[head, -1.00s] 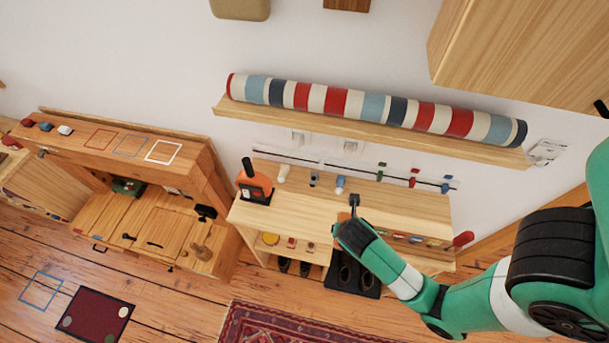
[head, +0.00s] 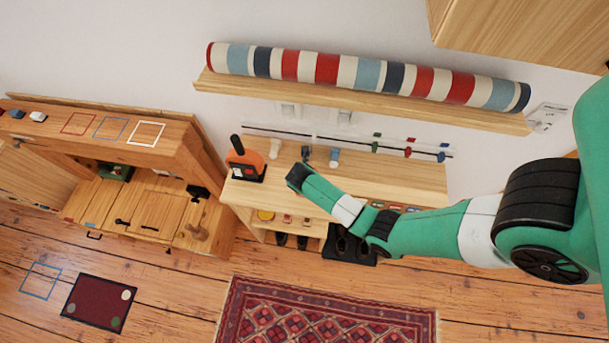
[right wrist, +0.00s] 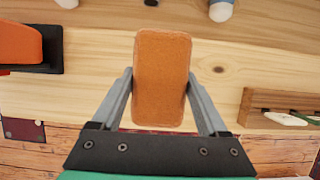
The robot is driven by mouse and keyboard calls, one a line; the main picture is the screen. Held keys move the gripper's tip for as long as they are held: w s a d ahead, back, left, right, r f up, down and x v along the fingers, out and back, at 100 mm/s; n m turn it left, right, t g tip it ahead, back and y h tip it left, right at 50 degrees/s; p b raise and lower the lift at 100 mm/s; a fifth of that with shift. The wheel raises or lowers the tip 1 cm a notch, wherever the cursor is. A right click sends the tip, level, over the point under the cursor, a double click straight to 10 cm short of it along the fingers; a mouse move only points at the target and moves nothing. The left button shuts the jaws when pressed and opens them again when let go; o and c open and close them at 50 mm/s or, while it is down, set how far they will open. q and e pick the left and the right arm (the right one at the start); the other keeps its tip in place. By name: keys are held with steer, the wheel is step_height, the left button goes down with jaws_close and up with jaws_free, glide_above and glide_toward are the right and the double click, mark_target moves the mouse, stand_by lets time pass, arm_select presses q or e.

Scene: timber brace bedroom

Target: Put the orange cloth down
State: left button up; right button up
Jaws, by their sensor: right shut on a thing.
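The orange cloth (right wrist: 162,82) is a small, rounded, pad-like piece. In the right wrist view it sits between the two grey fingers of my right gripper (right wrist: 160,76), which is shut on it. The light wooden bench top (right wrist: 90,95) lies behind and below the cloth; I cannot tell whether the cloth touches it. In the head view my right arm comes in from the right, and its wrist is over the left-middle part of the bench top (head: 400,182). The fingers and cloth are hidden under the wrist there. My left gripper is not in view.
An orange object on a black base (head: 246,166) stands at the bench's left end. Several small items hang or stand along the back edge, including a blue-and-white one (head: 334,157). A striped roll (head: 370,75) lies on the shelf above. The bench's right part looks clear.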

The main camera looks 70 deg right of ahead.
steer(key=shift+w+d+f, duration=0.1)
steer(key=shift+w+f, duration=0.15)
steer(key=shift+f, duration=0.05)
steer(key=shift+w+f+b, duration=0.15)
steer(key=shift+f+b, duration=0.35)
steer(key=shift+f, duration=1.2)
steer(key=shift+f, duration=0.15)
steer(key=o, duration=1.3)
steer(key=shift+o, duration=0.2)
